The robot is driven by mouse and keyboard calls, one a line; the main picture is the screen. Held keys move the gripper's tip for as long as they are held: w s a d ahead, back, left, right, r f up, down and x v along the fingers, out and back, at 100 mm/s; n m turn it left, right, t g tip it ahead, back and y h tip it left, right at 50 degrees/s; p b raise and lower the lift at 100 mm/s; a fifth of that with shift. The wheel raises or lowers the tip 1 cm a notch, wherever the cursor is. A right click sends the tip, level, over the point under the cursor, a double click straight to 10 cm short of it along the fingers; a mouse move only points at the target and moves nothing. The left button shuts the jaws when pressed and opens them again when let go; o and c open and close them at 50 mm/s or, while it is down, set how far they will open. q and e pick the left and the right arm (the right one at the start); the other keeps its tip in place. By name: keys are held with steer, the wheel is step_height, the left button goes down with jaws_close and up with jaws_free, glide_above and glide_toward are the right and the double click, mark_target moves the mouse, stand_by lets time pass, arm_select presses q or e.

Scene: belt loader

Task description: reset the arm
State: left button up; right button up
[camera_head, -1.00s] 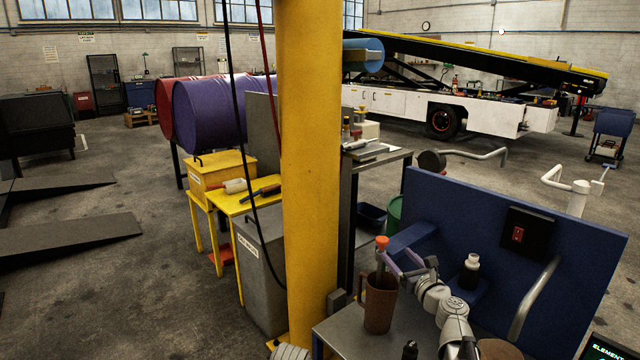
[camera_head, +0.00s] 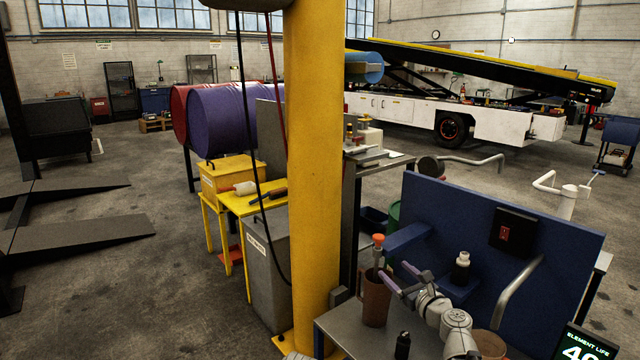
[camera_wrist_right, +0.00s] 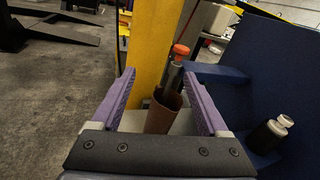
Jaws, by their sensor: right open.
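My right gripper (camera_head: 394,270) is open and empty, with purple fingers, just right of a brown mug (camera_head: 375,303) on the grey bench. An orange-topped tool (camera_head: 378,240) stands in the mug. In the right wrist view, the gripper's fingers (camera_wrist_right: 159,74) are spread wide, and the mug (camera_wrist_right: 163,112) and the orange-topped tool (camera_wrist_right: 181,50) show in the gap between them. I cannot tell how far beyond the fingertips the mug is. My left gripper is not in view.
A yellow post (camera_head: 315,180) stands left of the bench (camera_head: 342,328). A blue panel (camera_head: 480,235) with a switch box (camera_head: 513,232) rises behind my right arm. A black-and-white bottle (camera_head: 461,268) stands near the gripper. A dark small bottle (camera_head: 402,345) is at the bench front.

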steer(key=s+a+n+g+y+p, duration=0.2)
steer(key=s+a+n+g+p, duration=1.05)
steer(key=a+n, duration=0.7)
steer(key=s+d+r+n+g+h+p, duration=0.1)
steer(key=s+d+n+g+h+p, duration=0.1)
steer(key=s+n+h+p, duration=0.2)
steer(key=s+d+r+n+g+h+p, duration=0.2)
steer(key=s+n+h+p, duration=0.3)
steer(key=s+n, duration=0.5)
steer(key=s+d+p, duration=0.1)
steer(key=s, duration=0.3)
steer(key=shift+s+h+p, duration=0.3)
steer(key=shift+s+p, duration=0.05)
steer(key=shift+c, duration=0.2)
